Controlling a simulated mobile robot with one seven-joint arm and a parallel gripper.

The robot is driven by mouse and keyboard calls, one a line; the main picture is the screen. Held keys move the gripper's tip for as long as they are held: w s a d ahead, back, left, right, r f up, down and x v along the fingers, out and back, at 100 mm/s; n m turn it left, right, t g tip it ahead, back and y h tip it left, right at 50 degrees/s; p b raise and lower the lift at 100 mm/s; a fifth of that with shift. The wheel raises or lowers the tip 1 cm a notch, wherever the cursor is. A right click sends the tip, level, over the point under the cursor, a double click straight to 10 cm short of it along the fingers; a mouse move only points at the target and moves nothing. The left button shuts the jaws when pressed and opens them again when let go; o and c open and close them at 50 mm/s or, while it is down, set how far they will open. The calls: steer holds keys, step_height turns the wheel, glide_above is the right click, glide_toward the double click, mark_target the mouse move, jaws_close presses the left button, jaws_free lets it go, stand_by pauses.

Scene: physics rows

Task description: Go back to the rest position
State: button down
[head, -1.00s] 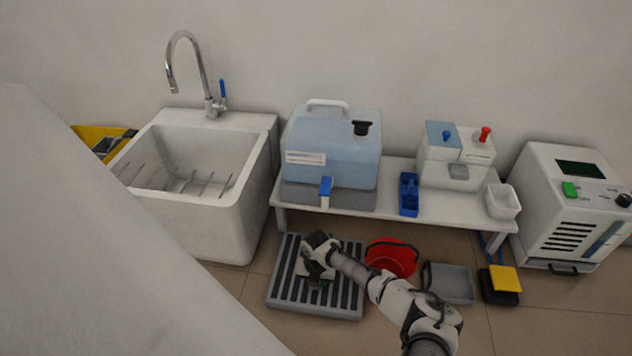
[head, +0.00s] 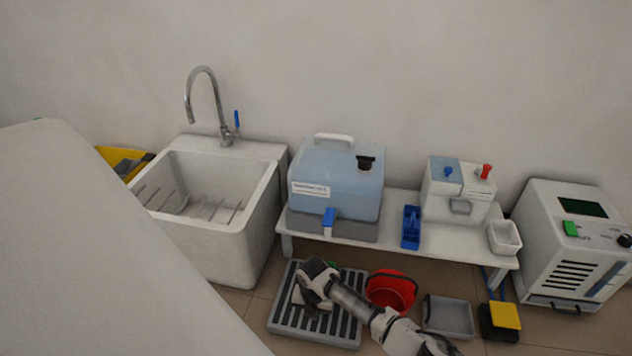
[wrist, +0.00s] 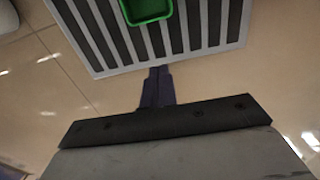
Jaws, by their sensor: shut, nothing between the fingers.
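My gripper (wrist: 157,88) is shut and empty in the wrist view, its dark fingers together just short of the edge of the grey slatted floor grate (wrist: 215,42). In the head view my arm reaches in from the lower right, and its end covers part of the grate (head: 350,341); the fingers themselves are hidden there. A green container (wrist: 147,10) sits on the grate, cut off by the top of the wrist view. Only a small green bit of it (head: 332,265) shows behind my wrist in the head view.
A red bucket (head: 392,290), a grey tray (head: 448,317) and a yellow-topped pedal (head: 505,316) stand on the floor right of the grate. Behind is a low white bench (head: 385,230) with a blue tank (head: 338,180). A sink (head: 215,240) stands left, a white machine (head: 545,245) right.

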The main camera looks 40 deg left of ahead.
steer(key=shift+r+p, duration=0.45)
steer(key=shift+r, duration=1.45)
